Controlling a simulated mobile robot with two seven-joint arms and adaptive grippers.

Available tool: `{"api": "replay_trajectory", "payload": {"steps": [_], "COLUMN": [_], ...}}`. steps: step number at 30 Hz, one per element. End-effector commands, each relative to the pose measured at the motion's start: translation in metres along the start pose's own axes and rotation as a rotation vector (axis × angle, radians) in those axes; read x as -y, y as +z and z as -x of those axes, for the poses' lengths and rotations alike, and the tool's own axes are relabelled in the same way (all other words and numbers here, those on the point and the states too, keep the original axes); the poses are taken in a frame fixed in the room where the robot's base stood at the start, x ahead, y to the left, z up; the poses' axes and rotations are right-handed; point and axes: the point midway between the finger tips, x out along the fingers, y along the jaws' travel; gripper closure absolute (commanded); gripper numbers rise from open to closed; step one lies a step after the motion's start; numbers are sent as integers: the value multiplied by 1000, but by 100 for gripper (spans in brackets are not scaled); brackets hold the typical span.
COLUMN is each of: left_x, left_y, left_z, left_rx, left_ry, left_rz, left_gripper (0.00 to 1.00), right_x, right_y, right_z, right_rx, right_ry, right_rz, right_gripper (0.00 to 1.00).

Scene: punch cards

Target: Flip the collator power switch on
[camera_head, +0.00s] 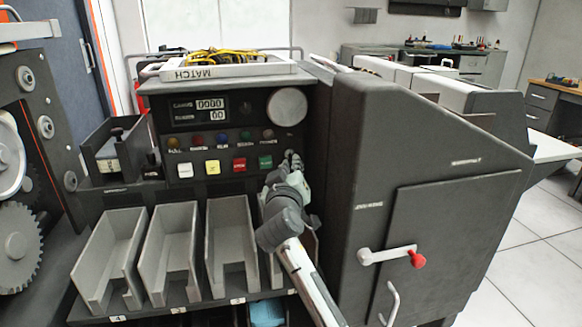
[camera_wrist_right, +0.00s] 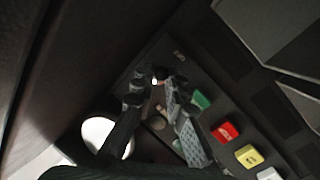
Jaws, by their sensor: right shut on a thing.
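The collator's dark control panel (camera_head: 238,135) faces me, with two counter displays, a round dial and a row of coloured buttons. My right gripper (camera_head: 291,162) is at the panel's right side, beside the green button (camera_head: 265,162). The right wrist view shows its fingers (camera_wrist_right: 160,82) closed around a small pale tip, apparently the power switch (camera_wrist_right: 155,81). The fingers cover most of the switch, so I cannot tell its position. My left gripper is not in view.
White, yellow and red buttons (camera_head: 239,164) sit left of the gripper. Grey card bins (camera_head: 168,255) stand below the panel. A large dark cabinet (camera_head: 400,140) with a red-knobbed lever (camera_head: 417,260) rises close on the right. A white tray (camera_head: 225,70) lies on top.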

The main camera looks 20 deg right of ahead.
Motion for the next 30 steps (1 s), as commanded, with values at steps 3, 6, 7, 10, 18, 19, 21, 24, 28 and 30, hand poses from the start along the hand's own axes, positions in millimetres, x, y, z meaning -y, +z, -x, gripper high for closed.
{"api": "replay_trajectory", "payload": {"steps": [3, 6, 7, 10, 18, 19, 21, 24, 28, 30], "left_x": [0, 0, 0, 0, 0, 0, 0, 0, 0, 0], "left_y": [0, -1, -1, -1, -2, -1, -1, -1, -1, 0], "left_z": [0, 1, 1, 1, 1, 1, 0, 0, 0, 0], "left_rx": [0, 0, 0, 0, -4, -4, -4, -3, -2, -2], "left_ry": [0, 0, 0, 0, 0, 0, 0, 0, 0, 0], "left_rz": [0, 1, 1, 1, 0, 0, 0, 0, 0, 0], "left_gripper": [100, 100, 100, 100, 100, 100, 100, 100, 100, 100], "right_x": [-2, -3, -4, -5, -10, -11, -12, -14, -15, -15], "right_y": [-3, -6, -7, -11, -22, -23, -25, -28, -31, -32], "right_z": [1, 1, 1, 1, -1, -1, -2, -3, -5, -6], "right_rx": [45, 102, 120, 192, 402, 425, 477, 548, 630, 667], "right_ry": [-26, -58, -68, -110, -230, -243, -273, -312, -357, -378], "right_rz": [11, 29, 36, 62, 141, 150, 170, 196, 226, 240], "right_gripper": [100, 100, 100, 100, 100, 100, 100, 100, 100, 100]}}
